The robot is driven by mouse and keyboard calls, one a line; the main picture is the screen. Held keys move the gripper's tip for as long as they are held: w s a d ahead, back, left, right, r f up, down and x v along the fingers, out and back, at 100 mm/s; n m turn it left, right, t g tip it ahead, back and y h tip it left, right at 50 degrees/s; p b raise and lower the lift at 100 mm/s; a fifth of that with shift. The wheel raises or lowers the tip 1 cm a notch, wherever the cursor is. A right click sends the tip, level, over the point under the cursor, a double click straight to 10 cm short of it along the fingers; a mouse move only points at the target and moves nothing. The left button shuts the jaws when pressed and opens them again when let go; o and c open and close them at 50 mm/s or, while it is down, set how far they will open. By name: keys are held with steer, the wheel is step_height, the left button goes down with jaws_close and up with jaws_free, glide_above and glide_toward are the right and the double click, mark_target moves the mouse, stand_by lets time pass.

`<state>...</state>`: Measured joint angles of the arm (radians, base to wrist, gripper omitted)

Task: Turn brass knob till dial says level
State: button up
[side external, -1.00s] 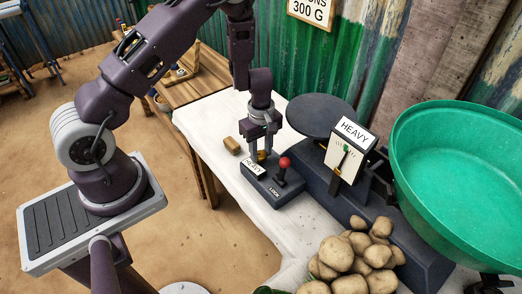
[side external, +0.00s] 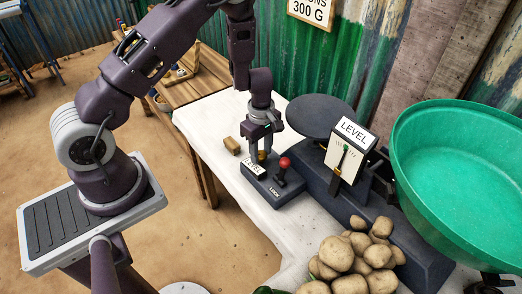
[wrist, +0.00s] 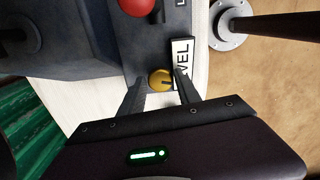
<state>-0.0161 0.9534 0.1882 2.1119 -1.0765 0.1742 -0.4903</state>
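The brass knob (wrist: 160,77) sits on the dark lock box (side external: 288,196), close to its small sign (wrist: 182,64). In the wrist view my gripper (wrist: 159,82) is open, with one finger on each side of the knob and a visible gap on both sides. In the side view my gripper (side external: 261,156) points down over the knob, which its fingers partly hide. The dial (side external: 345,157) on the scale carries a sign reading LEVEL, and the small sign shows "VEL" in the wrist view.
A red-topped lever (side external: 284,164) stands beside the knob on the box. The dark round plate (side external: 320,114), green pan (side external: 460,175) and heaped potatoes (side external: 337,253) are to the right.

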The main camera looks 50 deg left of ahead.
mark_target(261, 154)
steer(key=shift+o, duration=1.1)
step_height(261, 154, up, 7)
steer(key=shift+r, duration=0.1)
steer(key=s+d+r+m+t+h, duration=0.1)
steer(key=s+d+r+m, duration=0.25)
steer(key=r, duration=0.35)
steer(key=s+d+r+m+t+h, duration=0.1)
steer(key=s+d+r+m, duration=0.2)
steer(key=r, duration=0.5)
steer(key=s+d+r+m+t+h, duration=0.1)
steer(key=s+d+r+m, duration=0.2)
steer(key=r, duration=0.4)
steer(key=s+a+r+m+t+y, duration=0.1)
steer(key=s+r+m+t+y, duration=0.1)
steer(key=s+m, duration=0.8)
steer(key=s+r+y, duration=0.1)
steer(key=s+r, duration=0.1)
steer(key=s, duration=0.1)
steer(key=shift+s+a+r+t, duration=0.2)
steer(key=shift+r+t, duration=0.1)
steer(key=shift+r, duration=0.05)
